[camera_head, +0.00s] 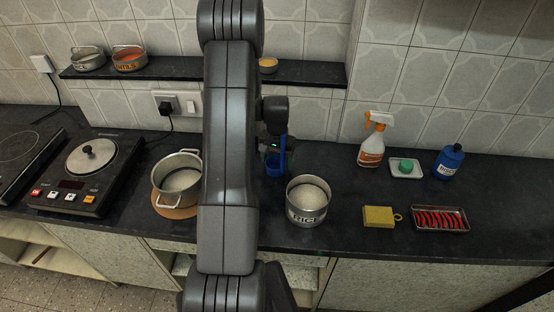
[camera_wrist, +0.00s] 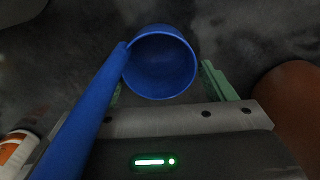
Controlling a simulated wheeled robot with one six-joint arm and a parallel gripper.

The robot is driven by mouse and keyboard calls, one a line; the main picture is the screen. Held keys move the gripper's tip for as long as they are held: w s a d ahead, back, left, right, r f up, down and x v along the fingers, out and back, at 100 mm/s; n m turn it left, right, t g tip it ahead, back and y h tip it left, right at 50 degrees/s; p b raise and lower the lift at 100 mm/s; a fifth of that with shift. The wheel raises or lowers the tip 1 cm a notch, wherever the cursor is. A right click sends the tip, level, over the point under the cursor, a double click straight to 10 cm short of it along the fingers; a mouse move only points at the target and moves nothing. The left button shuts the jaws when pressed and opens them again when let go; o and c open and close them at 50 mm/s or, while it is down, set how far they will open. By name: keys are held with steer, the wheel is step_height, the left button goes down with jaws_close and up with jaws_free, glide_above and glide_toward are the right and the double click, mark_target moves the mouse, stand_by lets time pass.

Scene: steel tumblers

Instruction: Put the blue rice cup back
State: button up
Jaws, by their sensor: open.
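The blue rice cup (camera_head: 273,166) stands on the dark counter behind the rice tin, with its long handle (camera_head: 283,152) pointing up. In the wrist view the cup (camera_wrist: 161,65) shows its open, empty-looking mouth, and its handle runs toward the lower left. My gripper (camera_head: 273,146) is at the cup, partly hidden by my arm. In the wrist view my gripper (camera_wrist: 163,86) is open, with a green finger on either side of the cup; I cannot tell whether they touch it. The steel tin marked RICE (camera_head: 307,215) stands open, with white rice inside.
A two-handled pot (camera_head: 166,190) stands left of my arm on a round brown mat (camera_head: 178,212). A spray bottle (camera_head: 371,150), soap dish (camera_head: 405,172), blue bottle (camera_head: 449,163), yellow sponge (camera_head: 378,216) and red-filled tray (camera_head: 440,228) are right. A shelf (camera_head: 190,69) runs above.

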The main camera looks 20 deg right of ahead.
step_height(320, 180, up, 12)
steer(key=b, duration=0.1)
steer(key=shift+b, duration=0.35)
steer(key=shift+r, duration=0.1)
